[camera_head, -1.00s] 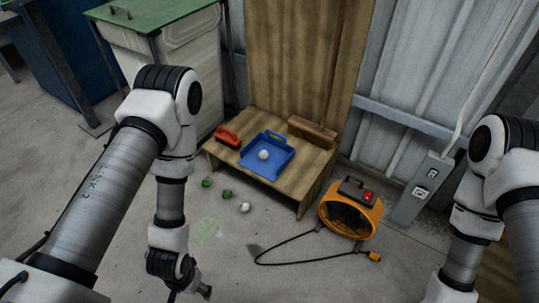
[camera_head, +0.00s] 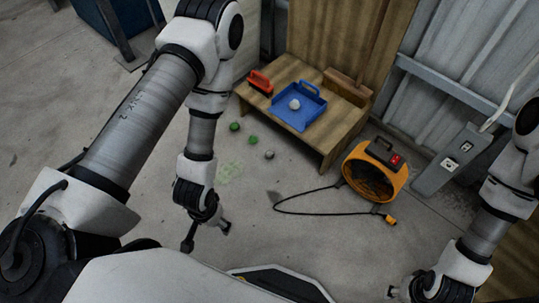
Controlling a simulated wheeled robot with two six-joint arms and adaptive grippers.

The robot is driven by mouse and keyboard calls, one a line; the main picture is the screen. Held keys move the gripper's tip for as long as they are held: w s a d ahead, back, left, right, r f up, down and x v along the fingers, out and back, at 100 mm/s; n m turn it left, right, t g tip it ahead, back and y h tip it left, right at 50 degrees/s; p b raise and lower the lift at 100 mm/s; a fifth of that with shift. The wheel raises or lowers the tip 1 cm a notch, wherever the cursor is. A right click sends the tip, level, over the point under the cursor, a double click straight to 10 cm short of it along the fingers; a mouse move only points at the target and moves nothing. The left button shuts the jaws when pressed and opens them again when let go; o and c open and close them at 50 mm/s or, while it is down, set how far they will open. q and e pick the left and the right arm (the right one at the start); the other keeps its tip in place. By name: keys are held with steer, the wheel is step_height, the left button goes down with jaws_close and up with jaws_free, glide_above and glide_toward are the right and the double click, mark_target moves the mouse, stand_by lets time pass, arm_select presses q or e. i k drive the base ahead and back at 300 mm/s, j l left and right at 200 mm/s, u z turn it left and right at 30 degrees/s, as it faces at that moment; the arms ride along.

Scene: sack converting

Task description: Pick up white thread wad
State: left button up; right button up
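Another white wad (camera_head: 295,104) sits in the blue dustpan (camera_head: 312,110) on that table. My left gripper (camera_head: 208,236) hangs over the floor, nearer to me and left of the floor wad. Its fingers are spread and nothing shows between them. My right gripper (camera_head: 402,291) is at the bottom right edge, apart from the wads. Its fingers are too unclear to judge.
Two green wads (camera_head: 234,127) (camera_head: 253,139) lie left of the white floor wad. The table (camera_head: 338,135) also carries a red-orange brush (camera_head: 260,82) and a wooden block (camera_head: 347,86). An orange blower (camera_head: 374,171) with a looping black cable (camera_head: 290,212) stands to the right.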

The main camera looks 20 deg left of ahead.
mark_target(268, 155)
steer(key=i+j, duration=0.7)
steer(key=i, duration=0.1)
